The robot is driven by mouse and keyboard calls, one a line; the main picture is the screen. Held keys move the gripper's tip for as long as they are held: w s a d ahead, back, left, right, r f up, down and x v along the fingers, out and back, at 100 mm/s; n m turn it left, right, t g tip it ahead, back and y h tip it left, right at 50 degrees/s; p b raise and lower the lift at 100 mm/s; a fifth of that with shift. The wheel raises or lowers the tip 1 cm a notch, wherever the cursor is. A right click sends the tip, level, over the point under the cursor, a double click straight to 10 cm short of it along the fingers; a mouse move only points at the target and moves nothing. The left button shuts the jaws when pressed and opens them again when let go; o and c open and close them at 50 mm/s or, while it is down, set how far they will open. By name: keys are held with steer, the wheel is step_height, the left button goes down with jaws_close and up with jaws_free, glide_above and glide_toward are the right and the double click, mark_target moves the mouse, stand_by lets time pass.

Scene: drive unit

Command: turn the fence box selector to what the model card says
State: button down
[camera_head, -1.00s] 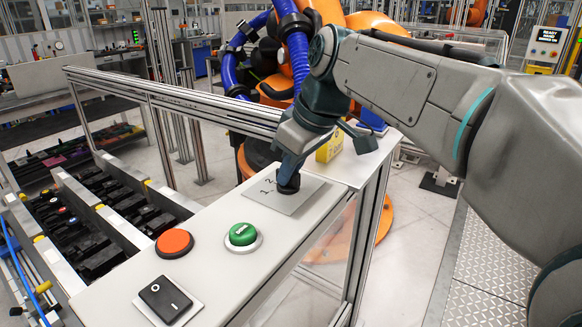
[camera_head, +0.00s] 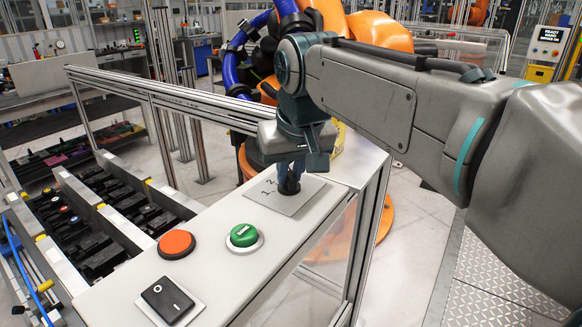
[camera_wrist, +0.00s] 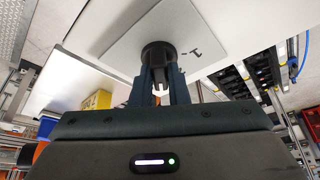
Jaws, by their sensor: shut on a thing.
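The selector (camera_head: 289,186) is a black round knob on a grey square plate (camera_head: 285,206) at the far end of the box top. The marks 1 and 2 show on the plate to the knob's left. My gripper (camera_head: 290,170) points down from above, its fingers shut on the knob. In the wrist view the fingers (camera_wrist: 160,86) close on the black knob (camera_wrist: 158,55), and a 1 shows beside it. The knob's pointer direction is hidden by the fingers. No model card can be made out.
An orange button (camera_head: 176,244), a green button (camera_head: 243,235) and a black rocker switch (camera_head: 167,299) sit on the near part of the box top. An aluminium fence rail (camera_head: 180,100) runs behind. A yellow box (camera_wrist: 97,100) stands beyond the plate.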

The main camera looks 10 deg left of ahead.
steer(key=shift+a+r+m+t+h, duration=0.1)
steer(key=shift+m+t+h, duration=0.25)
steer(key=shift+m, duration=0.85)
steer(key=c, duration=1.4)
jaws_free()
steer(key=p+v, duration=0.1)
steer(key=v, duration=1.2)
steer(key=shift+r, duration=0.4)
